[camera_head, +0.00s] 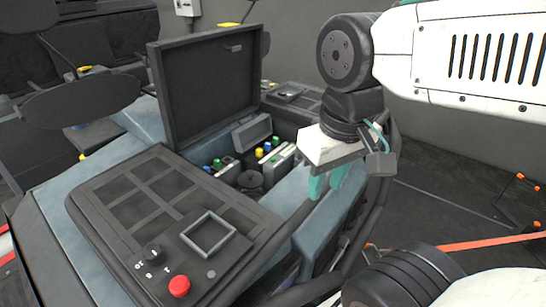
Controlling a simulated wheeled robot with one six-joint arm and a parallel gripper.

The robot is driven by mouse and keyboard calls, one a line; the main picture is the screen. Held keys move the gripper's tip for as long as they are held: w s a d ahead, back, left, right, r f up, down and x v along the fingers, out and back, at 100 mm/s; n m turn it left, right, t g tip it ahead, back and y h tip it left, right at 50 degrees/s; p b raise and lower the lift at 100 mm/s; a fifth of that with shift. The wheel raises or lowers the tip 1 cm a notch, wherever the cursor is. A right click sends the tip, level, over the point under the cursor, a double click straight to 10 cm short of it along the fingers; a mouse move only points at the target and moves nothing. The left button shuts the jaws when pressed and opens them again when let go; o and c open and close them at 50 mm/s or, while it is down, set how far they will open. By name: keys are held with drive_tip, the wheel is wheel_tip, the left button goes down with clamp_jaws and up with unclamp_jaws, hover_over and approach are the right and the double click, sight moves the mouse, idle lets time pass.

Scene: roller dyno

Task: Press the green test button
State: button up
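My gripper (327,182), with a white body and teal fingertips, points down over the right side of the console. Its fingertips show close together, and I cannot tell whether they are apart or touching. Inside the open compartment, left of my gripper, are two clusters of small coloured buttons. One small green button (217,163) is in the left cluster, and another green button (275,142) is in the right cluster. No label is readable, so I cannot tell which is the test button. My gripper is clear of both.
A dark hinged lid (211,80) stands upright behind the compartment. The front panel (140,195) carries a red button (179,286), a black knob (152,253) and a square frame (208,234). A black curved rail (300,222) runs along the console's right side.

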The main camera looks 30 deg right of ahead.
clamp_jaws()
idle(1.5)
